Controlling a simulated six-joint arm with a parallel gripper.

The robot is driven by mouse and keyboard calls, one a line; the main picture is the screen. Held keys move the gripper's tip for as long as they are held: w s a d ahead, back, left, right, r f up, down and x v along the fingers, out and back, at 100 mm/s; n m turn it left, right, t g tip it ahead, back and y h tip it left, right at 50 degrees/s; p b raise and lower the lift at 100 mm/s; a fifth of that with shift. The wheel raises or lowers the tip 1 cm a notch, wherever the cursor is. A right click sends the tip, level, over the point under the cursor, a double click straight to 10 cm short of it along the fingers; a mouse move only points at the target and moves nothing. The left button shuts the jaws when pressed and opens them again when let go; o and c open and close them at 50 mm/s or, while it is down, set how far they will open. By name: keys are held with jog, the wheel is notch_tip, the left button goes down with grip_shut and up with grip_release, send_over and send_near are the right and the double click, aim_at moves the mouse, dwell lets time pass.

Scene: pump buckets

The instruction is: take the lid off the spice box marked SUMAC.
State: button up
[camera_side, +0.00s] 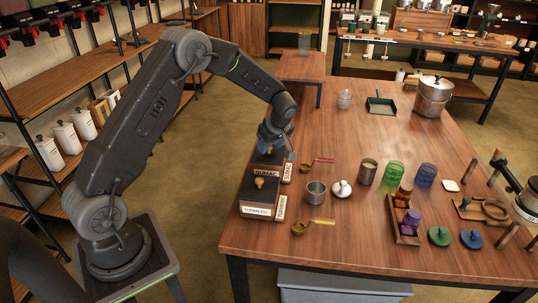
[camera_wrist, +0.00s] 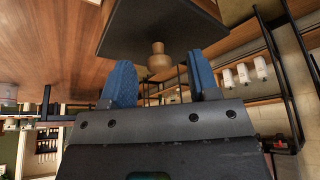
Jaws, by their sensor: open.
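The spice box marked SUMAC (camera_side: 266,174) stands on the table at its left edge, behind another labelled box. Its dark lid (camera_side: 258,159) appears to be in place, partly hidden by my gripper. My gripper (camera_side: 276,147) is right above this box, pointing down. In the wrist view, a dark square lid (camera_wrist: 120,32) with a round wooden knob (camera_wrist: 159,58) is ahead of my gripper (camera_wrist: 163,78). The two blue fingers are apart, and the knob shows in the gap between them. I cannot tell how deep the knob sits between the fingertips.
The front box (camera_side: 257,211), with a dark lid and wooden knob, stands close in front. The table's middle back is mostly clear.

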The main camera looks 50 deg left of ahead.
jog(key=shift+a+f, duration=0.25)
jog(key=shift+f, duration=0.25)
jog(key=c, duration=1)
